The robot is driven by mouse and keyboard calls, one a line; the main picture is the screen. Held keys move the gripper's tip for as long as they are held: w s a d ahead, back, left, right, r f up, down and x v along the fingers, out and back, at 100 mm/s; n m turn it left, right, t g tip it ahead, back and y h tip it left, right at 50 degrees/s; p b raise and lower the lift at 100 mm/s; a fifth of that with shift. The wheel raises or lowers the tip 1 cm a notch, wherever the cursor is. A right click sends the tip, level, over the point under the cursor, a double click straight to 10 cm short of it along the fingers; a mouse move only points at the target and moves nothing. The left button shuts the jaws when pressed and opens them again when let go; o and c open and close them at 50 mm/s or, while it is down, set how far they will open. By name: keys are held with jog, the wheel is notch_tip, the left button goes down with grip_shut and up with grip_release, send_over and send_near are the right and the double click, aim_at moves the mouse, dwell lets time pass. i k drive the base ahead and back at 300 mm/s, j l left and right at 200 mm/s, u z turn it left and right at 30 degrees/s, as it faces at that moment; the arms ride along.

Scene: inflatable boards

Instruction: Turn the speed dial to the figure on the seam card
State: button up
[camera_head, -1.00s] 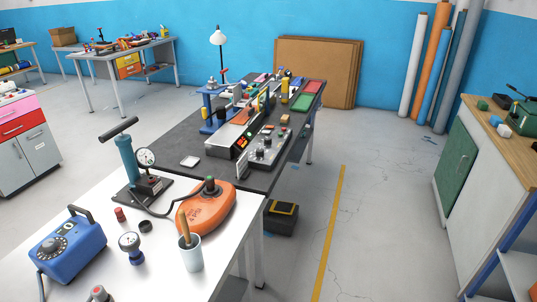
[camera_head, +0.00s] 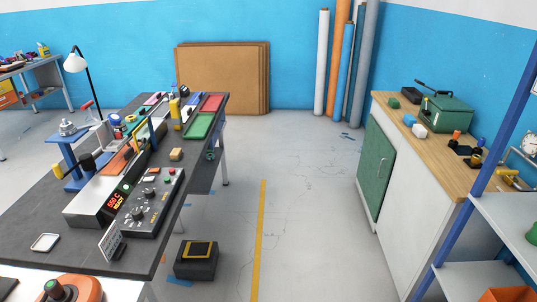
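A dark control box with several knobs (camera_head: 152,204) lies on the right part of the dark workbench (camera_head: 60,225). Its dials show as small dark knobs, and their markings are too small to read. Left of the box, a long machine (camera_head: 100,200) has a black face with a lit red and green display (camera_head: 118,199).
A black box (camera_head: 196,260) sits on the floor right of the bench. A wooden-topped cabinet (camera_head: 440,150) and blue-framed shelf (camera_head: 485,210) stand at the right. The floor between is clear.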

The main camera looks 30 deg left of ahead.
aim_at(149, 193)
jog(key=i+l+z, duration=0.15)
jog(key=i+z, duration=0.6)
jog(key=z, duration=0.15)
jog(key=u, duration=3.95)
jog(key=i+l+u, duration=0.25)
jog(key=u, duration=0.2)
jog(key=i+l+u, duration=0.35)
jog(key=u, duration=0.15)
jog(key=i+l+u, duration=0.15)
jog(key=l+u, duration=0.3)
jog(key=i+l+u, duration=0.1)
jog(key=l+u, duration=1.3)
jog(key=l, duration=0.2)
jog(key=k+l+u, duration=0.2)
jog(key=l+u, duration=0.25)
